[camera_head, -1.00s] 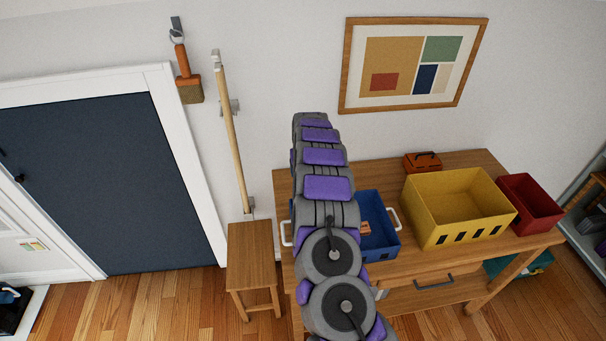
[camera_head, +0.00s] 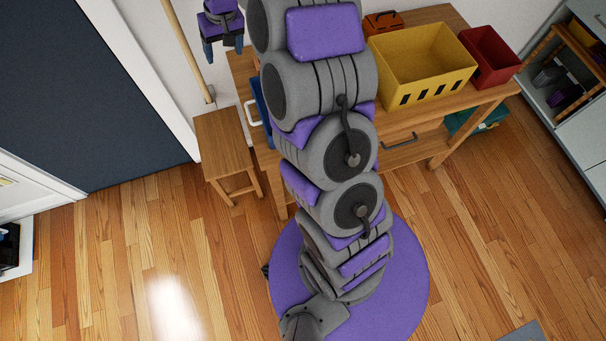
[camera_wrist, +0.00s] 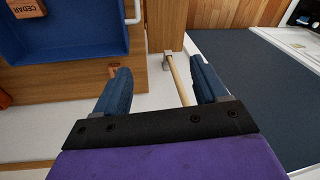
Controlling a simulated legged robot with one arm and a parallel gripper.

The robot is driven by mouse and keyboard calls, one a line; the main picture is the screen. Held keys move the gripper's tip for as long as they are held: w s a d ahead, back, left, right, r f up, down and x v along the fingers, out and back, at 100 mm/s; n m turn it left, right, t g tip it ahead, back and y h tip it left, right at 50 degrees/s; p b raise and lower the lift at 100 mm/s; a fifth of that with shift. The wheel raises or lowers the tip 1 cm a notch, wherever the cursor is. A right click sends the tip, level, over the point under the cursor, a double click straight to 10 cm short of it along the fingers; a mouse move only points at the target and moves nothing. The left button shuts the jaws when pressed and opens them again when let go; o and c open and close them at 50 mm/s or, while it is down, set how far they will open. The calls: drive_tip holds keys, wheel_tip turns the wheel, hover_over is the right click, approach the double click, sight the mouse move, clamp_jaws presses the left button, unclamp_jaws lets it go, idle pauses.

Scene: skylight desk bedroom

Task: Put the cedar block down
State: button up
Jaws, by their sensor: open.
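The cedar block (camera_wrist: 26,8) is a reddish-brown block with a CEDAR label, lying inside the blue bin (camera_wrist: 75,48) at the top left of the wrist view. Part of the block is cut off by the frame edge. In the head view my arm hides the block and most of the bin; a strip of blue (camera_head: 261,103) and a white handle show. My gripper (camera_wrist: 160,86) is open and empty in the wrist view, apart from the block and off to the side of the bin. In the head view my gripper (camera_head: 223,46) hangs left of my arm, near the wall.
The bin stands on a wooden workbench (camera_head: 448,105) with a yellow crate (camera_head: 425,78), a red bin (camera_head: 490,62) and an orange box (camera_head: 383,22). A wooden stool (camera_head: 222,140) stands left of it. A pole (camera_head: 187,45) leans by the wall. The floor at lower left is clear.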

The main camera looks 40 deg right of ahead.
drive_tip(key=s+a+r, duration=0.4)
drive_tip(key=s+r, duration=0.1)
drive_tip(key=s, duration=0.5)
drive_tip(key=s+a+r+n+g+h, duration=0.1)
drive_tip(key=s+g, duration=0.2)
drive_tip(key=s, duration=3)
drive_tip(key=shift+s+a+r, duration=0.15)
drive_tip(key=shift+s+a, duration=0.05)
drive_tip(key=shift+a, duration=0.1)
drive_tip(key=shift+d, duration=0.1)
